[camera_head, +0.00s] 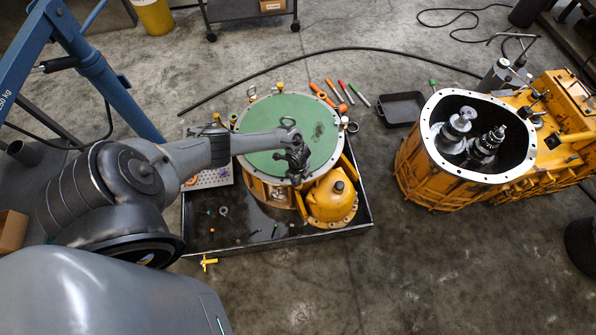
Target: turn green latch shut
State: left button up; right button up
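My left gripper (297,165) is over the right part of the round green cover (265,162) on the yellow housing. It is small and dark here, so I cannot tell whether its fingers are open or shut, or whether they touch the cover. A small green-topped piece (433,83) stands at the rim of the open yellow gearbox (420,180) on the right, well away from my gripper. I cannot tell whether it is the green latch. Several small coloured knobs stand around the cover's rim; the arm hides part of the left side. My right gripper is not in view.
The housing stands in a black tray (290,238) with small loose parts. Coloured hand tools (345,92) and an empty black bin (402,108) lie behind it. A black cable (340,50) crosses the floor. A blue crane frame (105,80) stands left. Floor between the tray and gearbox is clear.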

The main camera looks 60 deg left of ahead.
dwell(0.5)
pick_arm(q)
jog(key=o, duration=1)
jog(key=shift+o, duration=0.2)
jog(key=shift+r, duration=0.1)
notch_tip(320, 180, up, 11)
jog(key=p, duration=0.5)
